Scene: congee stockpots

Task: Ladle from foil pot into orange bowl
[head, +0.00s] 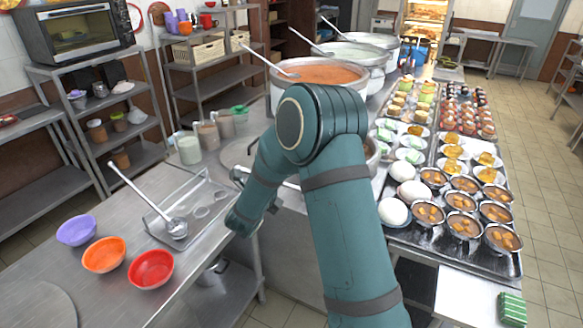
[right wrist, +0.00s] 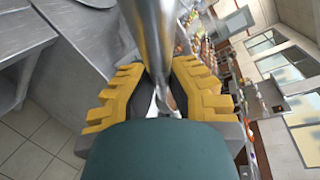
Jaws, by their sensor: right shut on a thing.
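The orange bowl (head: 104,254) stands empty on the steel counter at the lower left, between a purple bowl (head: 76,230) and a red bowl (head: 151,269). In the right wrist view my right gripper (right wrist: 163,82) is shut on a shiny metal handle (right wrist: 150,25). In the head view this gripper is hidden by my teal arm. A steel pot (head: 373,158) is mostly covered by my arm; I cannot tell whether it is the foil pot. Larger pots behind hold orange (head: 318,74) and pale (head: 350,51) contents, with ladles leaning in them. My left gripper is not in view.
A ladle (head: 176,229) lies in a shallow tray (head: 165,237) on the counter. Cups of drink (head: 189,150) stand at the counter's back. Trays of filled bowls (head: 465,226) and white round lidded-looking items (head: 393,211) crowd the right table. The counter's left front holds a round board (head: 35,308).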

